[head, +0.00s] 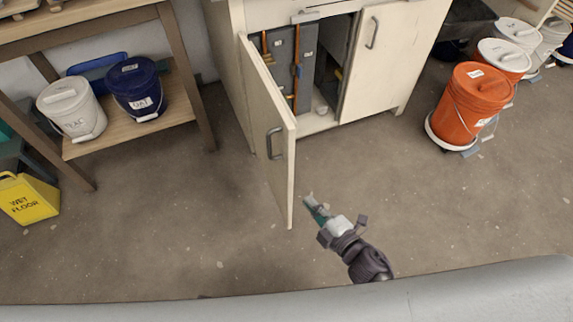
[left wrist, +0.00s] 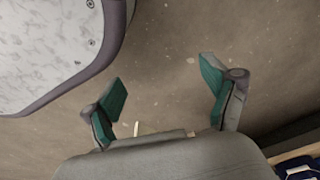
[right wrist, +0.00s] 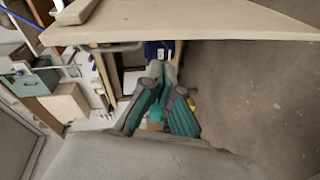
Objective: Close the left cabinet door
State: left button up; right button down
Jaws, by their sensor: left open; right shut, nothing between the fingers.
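The left cabinet door (head: 264,125) of the cream cabinet stands wide open, swung out toward me. My right gripper (head: 312,203) is shut and empty, just right of the door's free edge and low. In the right wrist view, the shut fingers (right wrist: 166,92) point below a cream panel (right wrist: 200,25) with a grey bar handle (right wrist: 112,48). A gap to the door cannot be judged. My left gripper (left wrist: 165,90) is open over bare floor in the left wrist view.
The right cabinet door (head: 385,60) is closed. An orange bucket (head: 474,100) on a dolly stands to the right. A wooden shelf (head: 130,136) with white and blue buckets stands left, beside a yellow wet-floor sign (head: 28,200). The floor before the cabinet is clear.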

aim_at(289, 160)
jog(key=a+r+n+y+b, duration=0.1)
jog(key=a+r+n+y, duration=0.3)
jog(key=r, duration=0.3)
jog(key=w+a+h, duration=0.1)
jog(key=w+a, duration=0.5)
jog(key=w, duration=0.3)
pick_arm(q)
jog(key=shift+w+f, duration=0.3)
jog(key=shift+w, duration=0.55)
pick_arm(e)
jog(key=shift+n+t, duration=0.3)
jog(key=shift+t, duration=0.1)
jog(key=shift+w+d+r, duration=0.15)
jog(key=shift+d, duration=1)
jog(key=shift+w+d+r, duration=0.1)
jog(key=shift+w+d, duration=0.05)
jog(key=shift+d, duration=1)
jog(key=shift+d, duration=0.15)
